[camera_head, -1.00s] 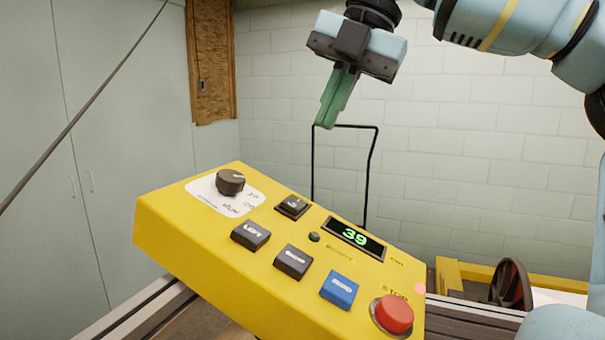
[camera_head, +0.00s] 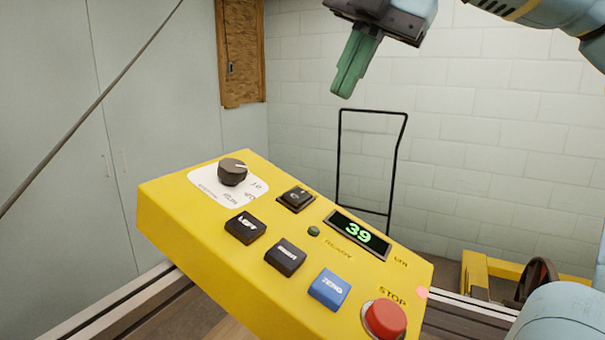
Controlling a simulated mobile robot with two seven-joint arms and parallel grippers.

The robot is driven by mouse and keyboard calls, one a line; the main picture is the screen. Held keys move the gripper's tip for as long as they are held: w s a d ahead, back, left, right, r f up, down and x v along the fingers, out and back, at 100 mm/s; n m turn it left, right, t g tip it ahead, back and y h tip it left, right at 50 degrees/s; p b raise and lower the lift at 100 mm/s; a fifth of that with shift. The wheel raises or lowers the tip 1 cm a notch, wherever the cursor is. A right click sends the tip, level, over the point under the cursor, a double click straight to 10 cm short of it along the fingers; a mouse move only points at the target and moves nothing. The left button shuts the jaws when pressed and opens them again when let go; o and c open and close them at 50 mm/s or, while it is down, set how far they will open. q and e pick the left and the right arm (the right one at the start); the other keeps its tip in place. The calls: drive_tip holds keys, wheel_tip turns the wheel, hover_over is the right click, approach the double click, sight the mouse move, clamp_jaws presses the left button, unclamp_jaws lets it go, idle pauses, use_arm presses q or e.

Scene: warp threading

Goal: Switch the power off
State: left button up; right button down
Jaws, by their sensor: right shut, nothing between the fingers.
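A yellow control box (camera_head: 190,229) fills the lower middle, its sloped top facing me. A black rocker switch (camera_head: 296,198) sits on it between the dark knob (camera_head: 232,172) and the green lit display (camera_head: 357,234), which reads 39. Below are black keys marked LEFT (camera_head: 245,227) and, less legibly, a second one (camera_head: 286,257), then a blue ZERO key (camera_head: 329,289). A red STOP button (camera_head: 385,319) is at the lower right corner. My right gripper (camera_head: 343,94), with green fingers, is shut and empty, above and beyond the box. My left gripper is not in view.
A black wire frame (camera_head: 340,160) stands behind the box by the white block wall. A metal rail (camera_head: 130,303) runs under the box. A yellow frame with a dark wheel (camera_head: 537,280) is at the lower right. A dark rod (camera_head: 95,105) crosses the upper left.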

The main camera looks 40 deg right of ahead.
sight(294, 195)
drive_tip(key=x, duration=1.4)
